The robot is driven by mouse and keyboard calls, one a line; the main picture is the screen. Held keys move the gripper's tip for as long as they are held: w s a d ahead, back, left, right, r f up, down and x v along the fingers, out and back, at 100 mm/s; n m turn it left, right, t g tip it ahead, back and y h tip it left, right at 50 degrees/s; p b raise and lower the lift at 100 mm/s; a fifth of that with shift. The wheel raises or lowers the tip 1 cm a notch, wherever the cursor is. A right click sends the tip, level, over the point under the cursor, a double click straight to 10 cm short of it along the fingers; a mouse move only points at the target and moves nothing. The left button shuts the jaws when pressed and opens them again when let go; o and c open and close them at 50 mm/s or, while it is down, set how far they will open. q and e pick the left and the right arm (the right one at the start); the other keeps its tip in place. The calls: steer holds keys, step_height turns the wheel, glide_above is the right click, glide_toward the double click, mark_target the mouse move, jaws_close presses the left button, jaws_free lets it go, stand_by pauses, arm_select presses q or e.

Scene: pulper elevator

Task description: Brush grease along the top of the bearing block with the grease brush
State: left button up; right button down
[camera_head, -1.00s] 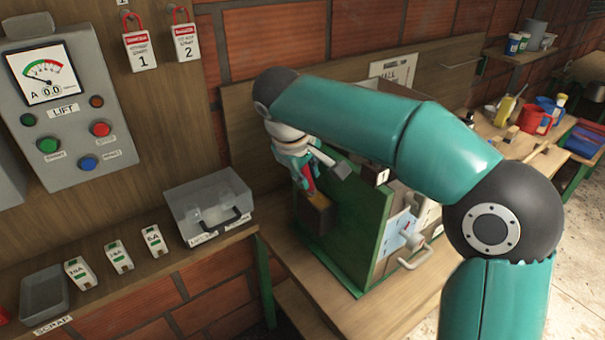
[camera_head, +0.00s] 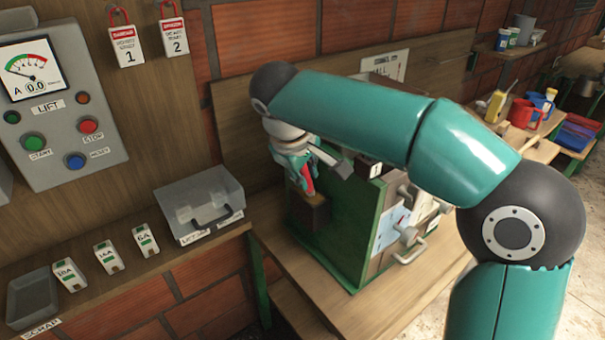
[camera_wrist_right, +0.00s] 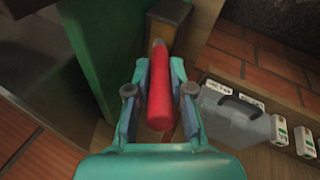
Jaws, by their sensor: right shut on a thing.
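The grease brush shows as a red handle (camera_head: 307,178), also in the right wrist view (camera_wrist_right: 159,95). My right gripper (camera_head: 300,165) is shut on this handle; in the wrist view its two fingers (camera_wrist_right: 158,90) lie on either side of it. The bearing block (camera_head: 312,214) is a small dark brown block at the left side of the green housing; it also shows in the wrist view (camera_wrist_right: 174,14). The brush's far end points at the block and overlaps its near edge in the wrist view. Bristle contact and any grease cannot be made out. My left gripper is not in view.
The green housing (camera_head: 345,235) stands on the wooden bench, close beside my gripper. A clear lidded box (camera_head: 200,205) and several fuses (camera_head: 107,257) sit on the shelf to the left. A control panel (camera_head: 60,110) hangs on the wall. Red and blue jugs (camera_head: 524,113) stand far right.

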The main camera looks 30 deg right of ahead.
steer(key=shift+s, duration=0.15)
steer(key=shift+s+b, duration=0.5)
steer(key=shift+s, duration=0.4)
steer(key=shift+w+d, duration=0.1)
steer(key=shift+w+p, duration=0.75)
steer(key=shift+w, duration=0.2)
steer(key=shift+w, duration=0.1)
steer(key=shift+w+r+p, duration=0.1)
steer(key=shift+w+p, duration=0.25)
steer(key=shift+p, duration=0.1)
steer(key=shift+w+p, duration=0.4)
steer(key=shift+w, duration=0.2)
